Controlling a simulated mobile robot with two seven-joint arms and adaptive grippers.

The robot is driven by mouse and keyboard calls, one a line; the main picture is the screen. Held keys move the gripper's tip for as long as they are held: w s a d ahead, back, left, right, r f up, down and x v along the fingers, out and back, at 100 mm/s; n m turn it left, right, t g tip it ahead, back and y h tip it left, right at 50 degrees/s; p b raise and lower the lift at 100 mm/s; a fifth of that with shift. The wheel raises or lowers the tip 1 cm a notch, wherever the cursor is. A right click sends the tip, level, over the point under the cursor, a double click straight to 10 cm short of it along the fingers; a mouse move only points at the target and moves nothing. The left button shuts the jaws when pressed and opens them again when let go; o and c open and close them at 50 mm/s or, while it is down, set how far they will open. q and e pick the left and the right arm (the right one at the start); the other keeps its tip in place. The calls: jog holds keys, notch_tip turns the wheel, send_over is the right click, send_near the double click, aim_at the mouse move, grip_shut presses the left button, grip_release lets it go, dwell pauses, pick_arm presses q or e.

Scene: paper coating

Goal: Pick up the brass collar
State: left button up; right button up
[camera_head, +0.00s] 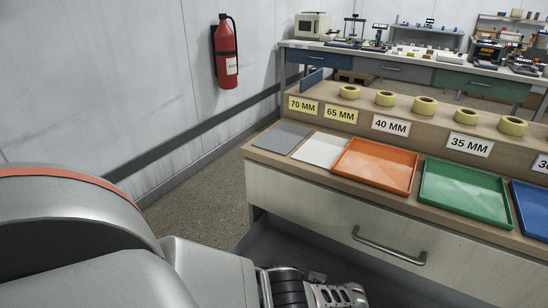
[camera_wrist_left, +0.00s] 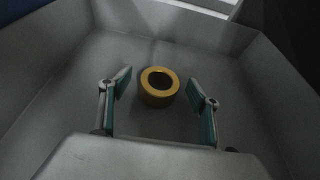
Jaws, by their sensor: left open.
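The brass collar (camera_wrist_left: 159,87) is a short yellow-gold ring with a dark central hole. In the left wrist view it rests on the floor of a grey box-like container (camera_wrist_left: 150,22). My left gripper (camera_wrist_left: 170,88) is open, with one teal-padded finger to each side of the collar; whether the pads touch it cannot be seen, but gaps show at both sides. In the head view my left arm reaches down at the bottom, and its gripper end (camera_head: 340,296) is only partly in frame. The collar is hidden in that view. My right gripper is not in view.
The container's sloped walls surround the left gripper. In the head view, a wooden bench holds an orange tray (camera_head: 377,165), a green tray (camera_head: 465,194) and a blue tray (camera_head: 530,208). Yellow tape rolls (camera_head: 424,104) stand on a labelled shelf. A drawer handle (camera_head: 389,246) sticks out in front.

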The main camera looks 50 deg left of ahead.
pick_arm(q)
jog(key=c, duration=1.3)
jog(key=shift+o, duration=0.2)
